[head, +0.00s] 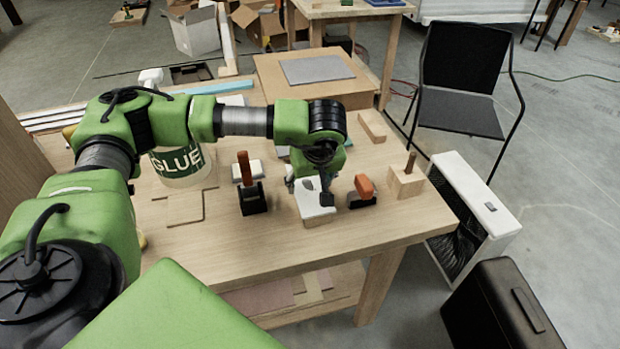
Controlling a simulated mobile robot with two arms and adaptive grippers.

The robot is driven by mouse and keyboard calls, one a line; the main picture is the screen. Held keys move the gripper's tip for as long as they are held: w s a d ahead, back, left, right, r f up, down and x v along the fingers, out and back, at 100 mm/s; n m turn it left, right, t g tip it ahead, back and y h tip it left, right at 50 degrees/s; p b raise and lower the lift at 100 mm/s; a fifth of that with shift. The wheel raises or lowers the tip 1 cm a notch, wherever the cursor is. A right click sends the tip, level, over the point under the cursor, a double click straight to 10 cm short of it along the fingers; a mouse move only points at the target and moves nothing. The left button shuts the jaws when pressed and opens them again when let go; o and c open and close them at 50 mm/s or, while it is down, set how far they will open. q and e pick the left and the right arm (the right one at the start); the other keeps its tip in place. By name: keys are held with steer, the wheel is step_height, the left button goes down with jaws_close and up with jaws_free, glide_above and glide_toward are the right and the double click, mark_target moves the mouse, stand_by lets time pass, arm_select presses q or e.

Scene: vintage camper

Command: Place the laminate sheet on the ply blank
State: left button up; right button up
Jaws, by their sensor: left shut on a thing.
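The white laminate sheet (308,203) is near the front of the workbench, under my left gripper. A tan wooden edge, which looks like the ply blank (321,219), shows just below the sheet's front edge. My left gripper (326,197) points down over the sheet and is shut on it at its right part. The dark fingers and the wrist hide part of the sheet and its back edge. I cannot tell whether the sheet rests on the blank or is held just above it. My right gripper is not in view.
A black clamp-like tool (252,200) stands left of the sheet, and an orange-and-black tool (362,191) close to its right. A wooden block with a peg (406,180) is near the right edge. A glue bucket (182,168) stands at left. The bench front is clear.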

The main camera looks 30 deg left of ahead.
arm_select(q)
steer(key=shift+s+f, duration=0.1)
steer(key=shift+f, duration=0.2)
steer(key=shift+f, duration=0.1)
steer(key=shift+f+b, duration=0.15)
steer(key=shift+b, duration=0.2)
steer(key=o, duration=1.2)
steer(key=shift+c, duration=0.2)
